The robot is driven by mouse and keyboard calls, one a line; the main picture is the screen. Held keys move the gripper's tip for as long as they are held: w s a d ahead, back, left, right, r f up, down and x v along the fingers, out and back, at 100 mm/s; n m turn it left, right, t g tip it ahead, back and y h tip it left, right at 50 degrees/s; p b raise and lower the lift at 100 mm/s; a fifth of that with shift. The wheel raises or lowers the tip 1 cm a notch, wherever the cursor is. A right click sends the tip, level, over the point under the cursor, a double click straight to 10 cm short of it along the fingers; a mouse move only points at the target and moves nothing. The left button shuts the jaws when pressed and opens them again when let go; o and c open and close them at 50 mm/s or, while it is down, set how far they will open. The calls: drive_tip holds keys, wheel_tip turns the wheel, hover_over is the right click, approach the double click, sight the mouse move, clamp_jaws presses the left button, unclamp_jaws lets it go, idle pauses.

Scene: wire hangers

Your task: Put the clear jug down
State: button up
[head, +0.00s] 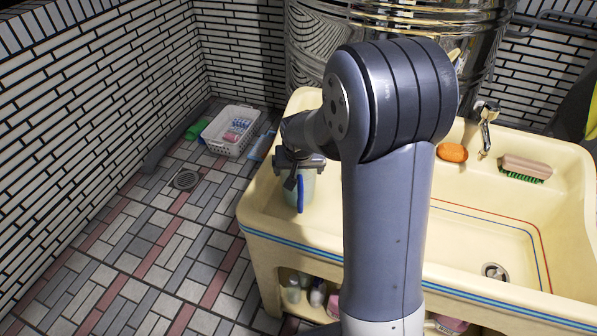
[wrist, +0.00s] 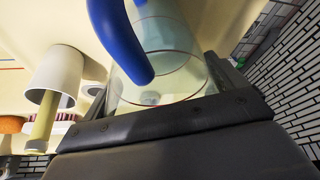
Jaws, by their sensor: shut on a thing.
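The clear jug (head: 309,187) with its blue handle (head: 300,194) is at the left end of the cream sink unit (head: 262,226). My gripper (head: 300,162) is shut on the jug near its upper part, reaching from above. In the wrist view the clear jug (wrist: 176,84) sits between both fingers of my gripper (wrist: 165,88), and its blue handle (wrist: 124,42) curves across the left of it. The jug looks upright in the head view. I cannot tell whether its base touches the surface. My arm hides part of the sink behind it.
An orange sponge (head: 453,153), a tap (head: 487,122) and a brush (head: 525,168) are at the sink's back right. A white cup (wrist: 58,72) shows beside the jug in the wrist view. A white basket (head: 231,131) stands on the tiled floor. Bottles (head: 294,289) stand on the shelf below.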

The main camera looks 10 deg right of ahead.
drive_tip(key=shift+f, duration=0.55)
drive_tip(key=shift+f, duration=0.2)
drive_tip(key=o, duration=1.5)
drive_tip(key=shift+r, duration=0.1)
drive_tip(key=v, duration=1.2)
drive_tip(key=shift+r, duration=0.1)
